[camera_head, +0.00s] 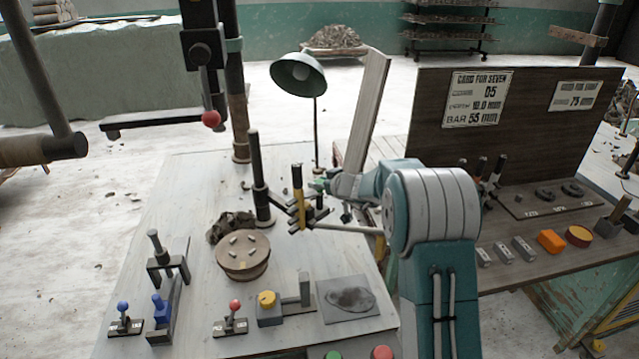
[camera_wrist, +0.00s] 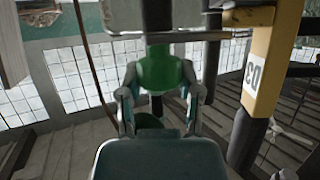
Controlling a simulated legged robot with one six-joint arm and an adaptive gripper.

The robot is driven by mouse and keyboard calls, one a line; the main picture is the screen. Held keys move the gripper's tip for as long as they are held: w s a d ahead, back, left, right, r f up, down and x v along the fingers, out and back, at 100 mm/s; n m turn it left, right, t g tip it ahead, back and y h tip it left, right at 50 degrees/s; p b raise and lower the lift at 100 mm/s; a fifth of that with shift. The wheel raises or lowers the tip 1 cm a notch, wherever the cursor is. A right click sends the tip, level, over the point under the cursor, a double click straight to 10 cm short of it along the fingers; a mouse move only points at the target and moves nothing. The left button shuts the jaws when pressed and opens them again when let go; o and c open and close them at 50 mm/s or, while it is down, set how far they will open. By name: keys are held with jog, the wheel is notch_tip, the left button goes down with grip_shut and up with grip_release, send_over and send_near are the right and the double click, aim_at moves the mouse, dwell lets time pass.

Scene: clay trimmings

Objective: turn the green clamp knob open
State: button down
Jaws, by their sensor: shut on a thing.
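The green clamp knob (camera_wrist: 160,70) is in the middle of the wrist view, below a dark vertical post. My gripper (camera_wrist: 160,88) has one finger on each side of the knob and is shut on it. In the head view my gripper (camera_head: 326,186) reaches in from the right to the clamp stand, and only a small patch of green shows there. A yellow upright (camera_head: 299,185) stands left of my gripper; in the wrist view it bears the label 03. The knob's turn angle cannot be told.
Dark posts stand close around the knob. A round wooden block (camera_head: 243,262), a red-knobbed lever (camera_head: 233,318), a blue-knobbed lever (camera_head: 124,318) and a yellow knob (camera_head: 267,299) are on the pale table (camera_head: 205,190). A green lamp (camera_head: 298,74) stands behind. A dark signboard (camera_head: 530,120) is at right.

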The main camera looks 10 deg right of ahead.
jog(key=shift+a+m+t+h, duration=0.1)
jog(key=shift+m+t+h, duration=0.5)
jog(key=shift+m+h, duration=1.6)
jog(key=shift+h, duration=0.2)
jog(key=shift+c, duration=1.3)
grip_release()
jog(key=shift+w, duration=0.1)
jog(key=v, duration=1.2)
jog(key=shift+f, duration=0.3)
